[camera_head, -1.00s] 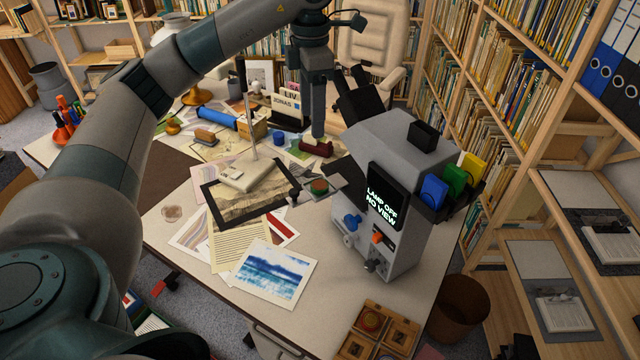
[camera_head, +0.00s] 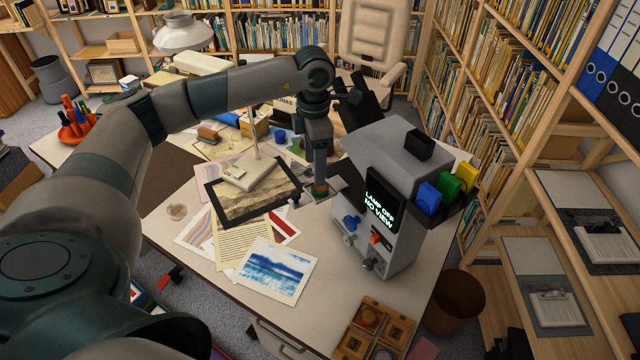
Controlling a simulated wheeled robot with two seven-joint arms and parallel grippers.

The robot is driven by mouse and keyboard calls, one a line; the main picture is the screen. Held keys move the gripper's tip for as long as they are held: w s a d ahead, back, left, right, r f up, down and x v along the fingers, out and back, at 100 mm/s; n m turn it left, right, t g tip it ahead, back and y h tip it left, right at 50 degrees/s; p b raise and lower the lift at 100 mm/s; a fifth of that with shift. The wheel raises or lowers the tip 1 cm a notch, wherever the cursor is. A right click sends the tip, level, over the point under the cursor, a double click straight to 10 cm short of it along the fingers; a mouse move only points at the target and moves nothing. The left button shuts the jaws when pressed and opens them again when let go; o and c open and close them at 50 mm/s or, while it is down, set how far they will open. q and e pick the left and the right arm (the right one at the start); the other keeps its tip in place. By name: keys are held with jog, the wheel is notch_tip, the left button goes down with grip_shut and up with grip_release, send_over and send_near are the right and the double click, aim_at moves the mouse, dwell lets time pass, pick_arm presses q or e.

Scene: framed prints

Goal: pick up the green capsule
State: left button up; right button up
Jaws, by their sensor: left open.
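A small round capsule (camera_head: 320,192) with a green top and a reddish edge sits on the grey plate (camera_head: 332,186) at the left side of the grey viewer machine (camera_head: 405,160). My left gripper (camera_head: 318,180) points straight down over it, with its fingertips at or just above the capsule. The gripper covers part of the capsule, and I cannot tell whether they touch. The left gripper is open. My right gripper is not in view.
The machine carries blue, green and yellow blocks (camera_head: 446,187) on its right. A wooden tray (camera_head: 376,331) with round pieces lies at the desk's front. Prints (camera_head: 270,270) and a framed picture (camera_head: 245,205) lie left of the machine. A lamp post stands on the picture.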

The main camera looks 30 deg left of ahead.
aim_at(320, 188)
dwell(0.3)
pick_arm(q)
jog(key=shift+w+d+f+p, duration=0.1)
jog(key=shift+d+f+p, duration=0.25)
jog(key=shift+f+p, duration=0.45)
jog(key=f+p, duration=0.2)
jog(key=shift+w+d+f, duration=0.1)
jog(key=shift+d+f, duration=0.2)
jog(key=shift+f, duration=0.55)
jog(key=c, duration=1.1)
